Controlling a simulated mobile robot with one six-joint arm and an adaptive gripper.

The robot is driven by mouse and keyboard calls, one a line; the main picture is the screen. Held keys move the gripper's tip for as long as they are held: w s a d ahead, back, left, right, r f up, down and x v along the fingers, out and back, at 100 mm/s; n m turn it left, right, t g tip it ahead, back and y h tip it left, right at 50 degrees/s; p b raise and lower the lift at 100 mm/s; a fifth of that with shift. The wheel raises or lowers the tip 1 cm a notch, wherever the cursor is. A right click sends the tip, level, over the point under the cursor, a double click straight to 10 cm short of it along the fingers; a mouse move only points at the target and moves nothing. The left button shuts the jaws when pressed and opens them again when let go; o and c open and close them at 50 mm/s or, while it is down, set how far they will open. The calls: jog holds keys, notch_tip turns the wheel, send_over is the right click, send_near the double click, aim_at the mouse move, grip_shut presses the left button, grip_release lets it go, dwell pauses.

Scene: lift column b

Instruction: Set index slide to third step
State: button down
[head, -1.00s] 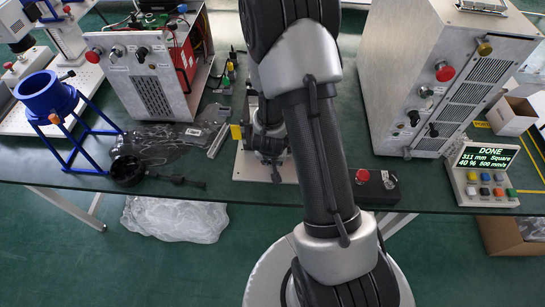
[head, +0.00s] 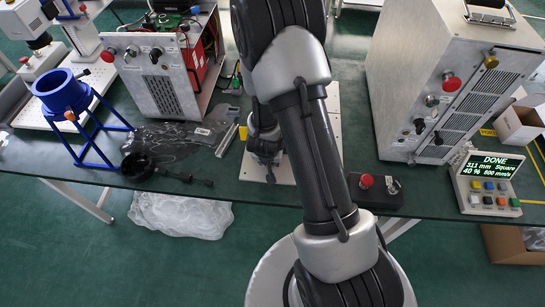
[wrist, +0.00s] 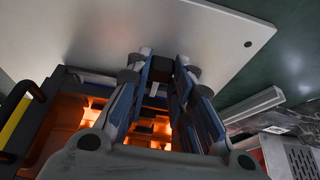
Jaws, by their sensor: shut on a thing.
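My gripper (head: 264,153) is over the white base plate (head: 254,174) on the bench, partly behind my arm in the head view. In the wrist view its two blue-grey fingers (wrist: 160,78) are close around a small dark block (wrist: 160,69), taken as the index slide's grip. An orange-lit body in a dark frame (wrist: 40,115) shows below and left of the fingers. The white plate (wrist: 205,38) spreads beyond them. The contact, the slide's track and any step marks are hidden or too dark to read, so I cannot tell which step the slide is at.
A control box with a red button (head: 366,181) lies right of the plate. A metal cabinet (head: 440,75) and a lit display reading DONE (head: 486,175) stand farther right. A black round part with a handle (head: 140,167) and a clear bag (head: 165,140) lie left.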

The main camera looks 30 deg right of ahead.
jog(key=c, duration=1.4)
grip_release()
jog(key=v, duration=1.2)
jog(key=shift+a, duration=0.1)
